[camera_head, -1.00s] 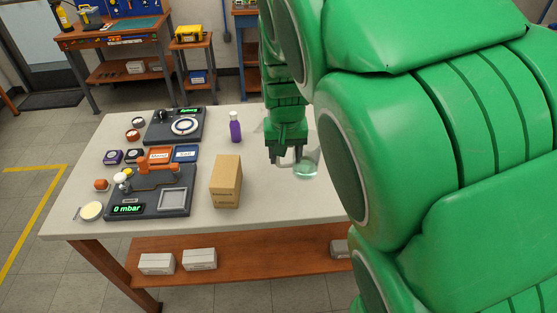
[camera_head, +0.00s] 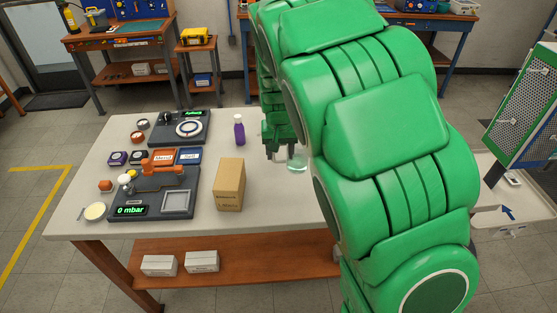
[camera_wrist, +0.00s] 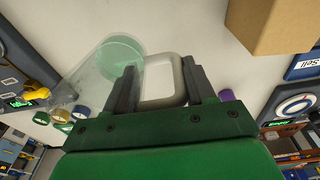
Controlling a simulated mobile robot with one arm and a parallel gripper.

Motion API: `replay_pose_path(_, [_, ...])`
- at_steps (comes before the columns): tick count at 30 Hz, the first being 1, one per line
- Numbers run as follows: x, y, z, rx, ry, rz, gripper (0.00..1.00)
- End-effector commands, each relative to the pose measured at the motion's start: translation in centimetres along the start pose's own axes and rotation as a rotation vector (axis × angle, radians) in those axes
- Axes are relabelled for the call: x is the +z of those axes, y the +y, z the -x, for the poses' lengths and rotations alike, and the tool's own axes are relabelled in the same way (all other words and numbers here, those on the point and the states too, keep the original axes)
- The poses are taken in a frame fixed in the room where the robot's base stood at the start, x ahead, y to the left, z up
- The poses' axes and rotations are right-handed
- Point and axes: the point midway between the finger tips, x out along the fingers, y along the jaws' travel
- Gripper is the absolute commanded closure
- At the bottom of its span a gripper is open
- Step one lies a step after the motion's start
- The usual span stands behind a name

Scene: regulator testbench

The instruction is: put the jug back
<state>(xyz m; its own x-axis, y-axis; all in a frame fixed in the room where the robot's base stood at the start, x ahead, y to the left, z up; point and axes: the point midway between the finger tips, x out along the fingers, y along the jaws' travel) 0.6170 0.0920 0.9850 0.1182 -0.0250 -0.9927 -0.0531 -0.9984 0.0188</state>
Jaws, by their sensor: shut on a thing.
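The jug (camera_head: 297,164) is clear with pale green liquid at its bottom. It is at the right part of the white table, partly hidden by my arm. In the wrist view its clear body (camera_wrist: 92,75) lies left of the fingers and its pale handle (camera_wrist: 163,100) lies between them. My gripper (camera_head: 279,152) is shut on the handle, and its two dark fingers also show in the wrist view (camera_wrist: 160,72). I cannot tell whether the jug's base touches the table.
A cardboard box (camera_head: 229,186) stands left of the jug at the table's front. A purple bottle (camera_head: 239,130) stands behind, left of my gripper. Two dark devices (camera_head: 150,200) (camera_head: 178,128) and small jars fill the left side. A perforated panel (camera_head: 525,115) stands far right.

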Motion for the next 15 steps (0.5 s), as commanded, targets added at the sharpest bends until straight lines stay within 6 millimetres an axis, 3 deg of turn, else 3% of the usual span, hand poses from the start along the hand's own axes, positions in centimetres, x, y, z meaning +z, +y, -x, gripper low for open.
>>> replay_pose_path(15, [-1.5, -0.4, -2.6, 0.000, -0.003, 0.000, 0.95])
